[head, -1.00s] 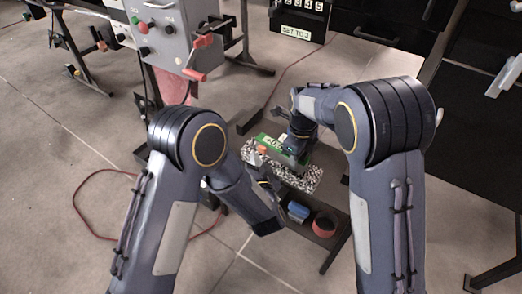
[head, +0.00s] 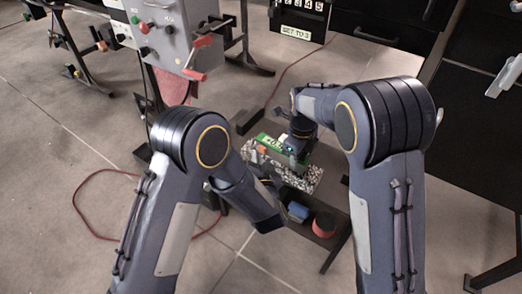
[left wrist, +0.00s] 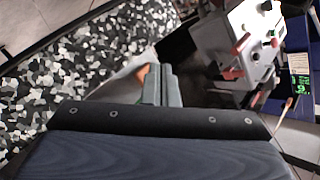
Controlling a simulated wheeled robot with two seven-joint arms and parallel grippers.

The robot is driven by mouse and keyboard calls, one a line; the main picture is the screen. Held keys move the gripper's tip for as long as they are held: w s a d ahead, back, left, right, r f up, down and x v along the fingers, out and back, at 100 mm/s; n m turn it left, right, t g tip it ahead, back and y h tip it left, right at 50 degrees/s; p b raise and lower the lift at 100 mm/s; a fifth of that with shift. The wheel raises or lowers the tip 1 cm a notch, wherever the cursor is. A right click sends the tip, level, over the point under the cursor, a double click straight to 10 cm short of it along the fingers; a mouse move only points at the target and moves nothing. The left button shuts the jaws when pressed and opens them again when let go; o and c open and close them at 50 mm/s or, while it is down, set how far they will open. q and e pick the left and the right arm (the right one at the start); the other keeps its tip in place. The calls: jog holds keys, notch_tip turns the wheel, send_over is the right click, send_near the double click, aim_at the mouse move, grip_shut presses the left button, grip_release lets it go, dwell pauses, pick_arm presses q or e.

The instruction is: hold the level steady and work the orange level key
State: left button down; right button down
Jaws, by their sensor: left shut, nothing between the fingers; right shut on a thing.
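The green level (head: 268,140) lies on the black-and-white speckled block (head: 312,180) in the middle of the head view. The orange key (head: 261,150) shows at its near left side. My right gripper (head: 293,158) is shut on the level from above; its fingertips are mostly hidden. My left gripper (head: 262,168) is low beside the block's left part, close to the orange key. In the left wrist view its fingers (left wrist: 162,86) are shut and empty. An orange patch (left wrist: 142,74) shows just left of them, partly hidden; contact cannot be told.
A low dark stand (head: 334,240) carries a blue item (head: 298,211) and a red round item (head: 324,225). A grey control box (head: 165,30) with red handles stands at upper left. Black drawers (head: 375,30) stand behind. A red cable (head: 78,200) lies on the floor.

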pick_arm(q)
jog(key=shift+w+d, duration=0.3)
jog(key=shift+w, duration=0.1)
pick_arm(e)
jog(key=shift+f, duration=0.1)
dwell(0.8)
pick_arm(q)
jog(key=shift+s+a, duration=0.55)
jog(key=shift+s, duration=0.15)
jog(key=shift+s+a, duration=0.8)
jog(key=shift+s, duration=0.2)
jog(key=shift+s+a, duration=0.8)
jog(key=shift+s, duration=0.15)
pick_arm(e)
jog(key=c, duration=1)
grip_release()
jog(key=shift+o, duration=0.2)
